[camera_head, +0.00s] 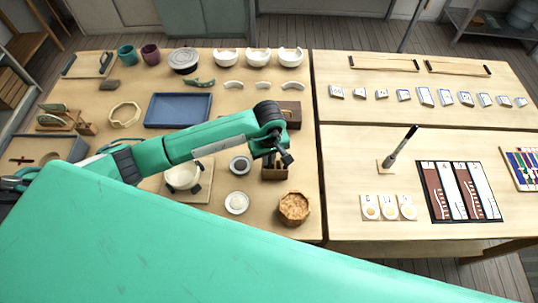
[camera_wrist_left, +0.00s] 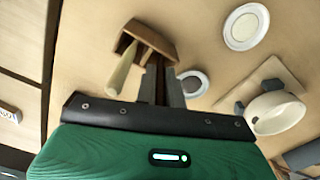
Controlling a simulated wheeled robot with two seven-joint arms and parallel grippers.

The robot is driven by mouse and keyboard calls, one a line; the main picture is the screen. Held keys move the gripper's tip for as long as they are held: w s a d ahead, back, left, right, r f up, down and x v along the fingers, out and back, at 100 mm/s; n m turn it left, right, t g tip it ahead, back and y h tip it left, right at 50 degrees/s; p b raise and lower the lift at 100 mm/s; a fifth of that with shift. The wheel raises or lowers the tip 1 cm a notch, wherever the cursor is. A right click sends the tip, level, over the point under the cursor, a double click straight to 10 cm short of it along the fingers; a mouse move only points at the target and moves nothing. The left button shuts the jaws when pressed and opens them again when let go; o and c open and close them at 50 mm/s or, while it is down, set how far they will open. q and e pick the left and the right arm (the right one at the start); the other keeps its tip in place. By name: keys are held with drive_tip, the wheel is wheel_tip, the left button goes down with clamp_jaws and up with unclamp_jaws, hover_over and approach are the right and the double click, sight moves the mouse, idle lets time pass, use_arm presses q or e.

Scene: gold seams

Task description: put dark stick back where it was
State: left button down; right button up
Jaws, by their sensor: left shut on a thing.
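My left gripper (camera_head: 273,156) points down over a small brown wooden holder (camera_head: 274,173), left of the table seam. In the left wrist view, the gripper fingers (camera_wrist_left: 162,82) are close together at the open-topped holder (camera_wrist_left: 152,38). They are shut on the dark stick, which is mostly hidden between and beyond the fingers. A pale stick (camera_wrist_left: 123,72) leans out of the holder beside the fingers. I cannot tell how deep the dark stick sits in the holder. My right gripper is not in view.
A brown box (camera_head: 292,115) is behind. The right table has a dark-tipped brush (camera_head: 400,147) upright on a base.

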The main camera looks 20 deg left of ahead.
use_arm(q)
drive_tip(key=shift+f, duration=0.2)
drive_tip(key=c, duration=1.8)
unclamp_jaws()
drive_tip(key=shift+r, duration=0.1)
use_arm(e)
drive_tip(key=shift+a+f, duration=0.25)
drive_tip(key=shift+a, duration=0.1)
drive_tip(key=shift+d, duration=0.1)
use_arm(q)
drive_tip(key=shift+r, duration=0.1)
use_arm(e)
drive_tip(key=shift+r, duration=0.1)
